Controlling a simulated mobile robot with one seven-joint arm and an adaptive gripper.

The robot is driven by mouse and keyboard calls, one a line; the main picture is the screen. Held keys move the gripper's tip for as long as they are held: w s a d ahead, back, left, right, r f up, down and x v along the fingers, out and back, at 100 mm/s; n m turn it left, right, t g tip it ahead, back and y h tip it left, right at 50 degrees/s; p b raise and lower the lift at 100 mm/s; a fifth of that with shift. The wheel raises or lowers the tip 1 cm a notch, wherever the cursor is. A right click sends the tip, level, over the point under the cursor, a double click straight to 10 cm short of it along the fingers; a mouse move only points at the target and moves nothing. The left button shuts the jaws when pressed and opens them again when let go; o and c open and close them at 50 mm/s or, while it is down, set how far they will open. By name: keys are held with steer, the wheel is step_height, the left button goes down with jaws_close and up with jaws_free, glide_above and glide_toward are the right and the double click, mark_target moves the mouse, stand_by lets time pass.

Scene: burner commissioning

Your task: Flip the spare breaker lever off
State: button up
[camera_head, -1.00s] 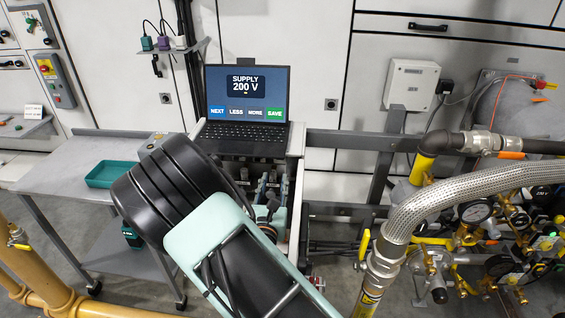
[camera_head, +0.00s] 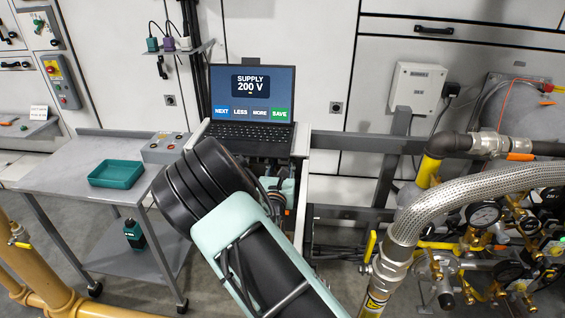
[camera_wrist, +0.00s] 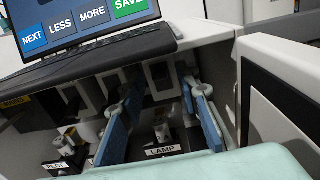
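Under the laptop, a recessed panel shows several small breaker levers in the wrist view. One lever (camera_wrist: 162,132) stands above a white "LAMP" label (camera_wrist: 163,151), and another (camera_wrist: 70,140) is above a label that seems to read "PILOT" (camera_wrist: 60,165). I cannot make out a spare label, so I cannot tell which lever is the spare breaker. My gripper (camera_wrist: 160,125) has its two blue fingers spread, with nothing held between them. The LAMP lever shows between the fingers. In the head view my arm mostly hides the panel and gripper.
The laptop (camera_head: 252,105) reads "SUPPLY 200 V" and stands just above the panel. A pale housing wall (camera_wrist: 280,90) is close on the right. A cart with a teal tray (camera_head: 117,173) and a button box (camera_head: 165,148) stands left. A braided hose (camera_head: 440,200) and gauges stand right.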

jaws_close()
steer(key=shift+f, duration=0.15)
steer(key=shift+w+f+t+b, duration=0.1)
steer(key=shift+f+t+b, duration=0.5)
steer(key=shift+t+b, duration=1.05)
steer(key=shift+w+f+t+b, duration=0.15)
steer(key=shift+f+t+b, duration=0.45)
steer(key=shift+t+b, duration=1.05)
steer(key=shift+w+f+t+b, duration=0.1)
steer(key=shift+f+t+b, duration=0.5)
steer(key=shift+t+b, duration=1.05)
jaws_free()
